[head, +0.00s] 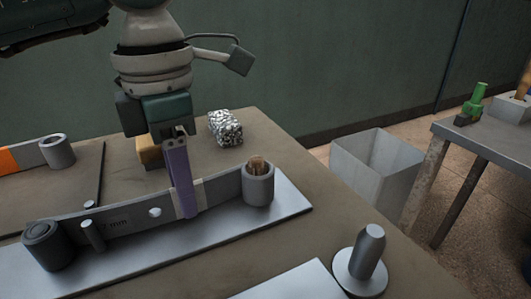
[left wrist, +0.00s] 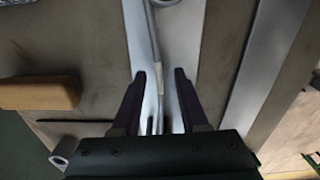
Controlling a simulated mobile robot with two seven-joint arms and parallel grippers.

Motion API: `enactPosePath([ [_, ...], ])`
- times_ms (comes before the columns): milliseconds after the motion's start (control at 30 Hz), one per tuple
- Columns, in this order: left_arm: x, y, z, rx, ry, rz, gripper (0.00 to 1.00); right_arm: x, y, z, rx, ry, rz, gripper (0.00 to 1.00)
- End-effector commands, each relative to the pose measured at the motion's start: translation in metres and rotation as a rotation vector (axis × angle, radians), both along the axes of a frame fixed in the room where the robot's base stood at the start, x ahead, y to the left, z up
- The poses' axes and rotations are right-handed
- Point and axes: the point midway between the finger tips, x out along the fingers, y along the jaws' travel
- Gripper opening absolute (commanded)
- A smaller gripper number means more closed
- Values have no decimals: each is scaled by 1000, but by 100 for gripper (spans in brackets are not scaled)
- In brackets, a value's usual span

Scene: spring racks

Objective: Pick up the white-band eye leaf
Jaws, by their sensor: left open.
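The white-band eye leaf (head: 125,222) is a long grey strip standing on edge on a pale metal plate (head: 285,208), with a round eye at each end. Its whitish band (head: 200,194) sits right of the middle. My left gripper (head: 184,205) points down at the band, with a purple finger in front of the strip. In the left wrist view the two dark fingers of the left gripper (left wrist: 160,76) stand apart on either side of the leaf (left wrist: 153,45), seen edge-on. Its right eye has something brown inside. My right gripper is not in view.
Another leaf with an orange band (head: 8,161) lies at the far left. A wooden block (left wrist: 38,93) and a shiny crumpled block (head: 226,127) sit behind. A post on a round base (head: 366,255) stands front right. A grey bin (head: 375,165) is beyond the table edge.

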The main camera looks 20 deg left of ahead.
Motion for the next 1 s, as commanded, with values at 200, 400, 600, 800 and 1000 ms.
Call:
enactPosePath([
  [200, 0, 0, -14, -1, -1, -1, 44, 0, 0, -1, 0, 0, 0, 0],
  [400, 0, 0, -13, -1, -1, -1, 37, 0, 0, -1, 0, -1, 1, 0],
  [600, 0, 0, -13, -1, -2, -1, 14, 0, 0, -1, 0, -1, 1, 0],
  [800, 0, 0, -13, -1, -2, -1, 0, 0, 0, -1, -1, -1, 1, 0],
  [1000, 0, 0, -13, -1, -2, -1, 0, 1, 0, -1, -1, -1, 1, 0],
])
